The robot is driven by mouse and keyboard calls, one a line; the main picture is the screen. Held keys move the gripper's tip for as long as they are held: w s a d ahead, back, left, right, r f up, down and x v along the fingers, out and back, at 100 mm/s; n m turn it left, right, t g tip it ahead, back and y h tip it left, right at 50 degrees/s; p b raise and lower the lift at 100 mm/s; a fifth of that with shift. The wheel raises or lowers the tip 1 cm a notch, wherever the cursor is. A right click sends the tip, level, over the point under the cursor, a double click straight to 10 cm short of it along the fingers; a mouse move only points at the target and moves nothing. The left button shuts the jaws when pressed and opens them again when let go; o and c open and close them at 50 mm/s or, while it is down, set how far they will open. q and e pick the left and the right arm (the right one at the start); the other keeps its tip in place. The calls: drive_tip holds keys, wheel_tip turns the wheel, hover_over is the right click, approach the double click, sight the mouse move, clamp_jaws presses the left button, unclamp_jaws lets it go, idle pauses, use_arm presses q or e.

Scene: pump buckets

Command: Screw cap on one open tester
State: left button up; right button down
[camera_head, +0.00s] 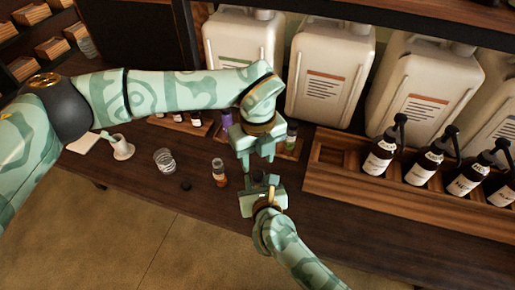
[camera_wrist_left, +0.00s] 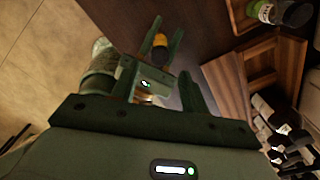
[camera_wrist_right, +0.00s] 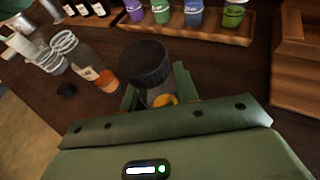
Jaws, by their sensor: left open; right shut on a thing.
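My right gripper (camera_head: 261,187) is shut on a small clear tester (camera_wrist_right: 160,96) with yellow-orange at its lower part. A black ribbed cap (camera_wrist_right: 145,62) sits at the tester's top; I cannot tell whether it is screwed down. My left gripper (camera_head: 257,166) is open, with its fingers pointing down just above and behind the right gripper. In the left wrist view, the dark-topped tester shows between the right gripper's fingers. A second tester (camera_head: 219,173) with an orange band stands on the table to the left. A loose black cap (camera_head: 186,186) lies beside it.
A clear glass (camera_head: 164,160) and a white cup (camera_head: 122,148) stand further left. A wooden tray (camera_wrist_right: 205,30) with colored jars lies behind the grippers. A wooden rack (camera_head: 390,192) with pump bottles is at right, below large white canisters (camera_head: 330,70).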

sight(258, 174)
use_arm(q)
drive_tip(key=shift+f, duration=2.65)
clamp_jaws()
drive_tip(key=m, duration=0.9)
drive_tip(key=shift+m, duration=0.4)
drive_tip(key=shift+o, duration=0.2)
unclamp_jaws()
